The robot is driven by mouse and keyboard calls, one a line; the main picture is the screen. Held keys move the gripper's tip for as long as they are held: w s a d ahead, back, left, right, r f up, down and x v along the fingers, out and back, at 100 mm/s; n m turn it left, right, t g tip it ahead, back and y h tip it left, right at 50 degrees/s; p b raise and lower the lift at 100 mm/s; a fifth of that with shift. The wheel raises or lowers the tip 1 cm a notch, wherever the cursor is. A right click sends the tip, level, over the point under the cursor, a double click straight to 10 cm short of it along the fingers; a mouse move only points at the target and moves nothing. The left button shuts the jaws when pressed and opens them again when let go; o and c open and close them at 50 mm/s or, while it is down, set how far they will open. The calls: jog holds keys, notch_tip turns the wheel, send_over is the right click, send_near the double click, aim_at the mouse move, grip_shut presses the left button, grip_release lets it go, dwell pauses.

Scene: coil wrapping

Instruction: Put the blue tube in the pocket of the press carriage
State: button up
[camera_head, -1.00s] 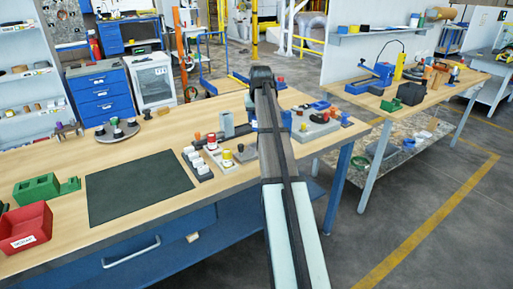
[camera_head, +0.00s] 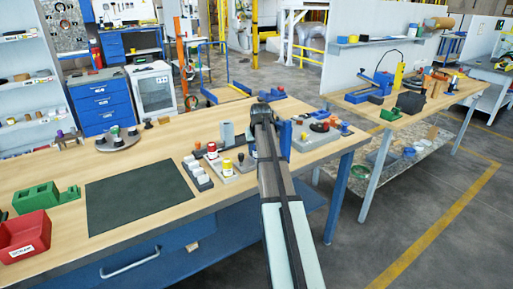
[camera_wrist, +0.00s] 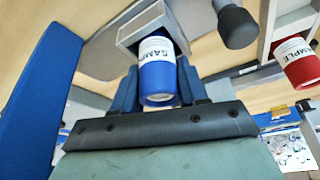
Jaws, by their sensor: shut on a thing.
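The blue tube (camera_wrist: 158,80), with a white SAMPLE label, is between the two blue fingers of my gripper (camera_wrist: 160,92) in the wrist view. The fingers are shut on it. Its far, labelled end meets the open mouth of a grey square-walled pocket (camera_wrist: 126,35); I cannot tell how deep it sits there. In the head view my own arm hides the gripper, tube and pocket. A blue upright part (camera_head: 285,137), perhaps of the press, shows just right of my arm.
A red tube (camera_wrist: 300,66) and a dark rounded knob (camera_wrist: 237,27) are close on the right in the wrist view. A blue panel (camera_wrist: 35,95) stands at left. The head view shows a grey block (camera_head: 227,134), a button box (camera_head: 197,172) and a clear dark mat (camera_head: 138,190).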

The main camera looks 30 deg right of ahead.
jog(key=shift+f, duration=0.15)
jog(key=o, duration=1.1)
jog(key=v, duration=1.2)
jog(key=shift+r, duration=0.2)
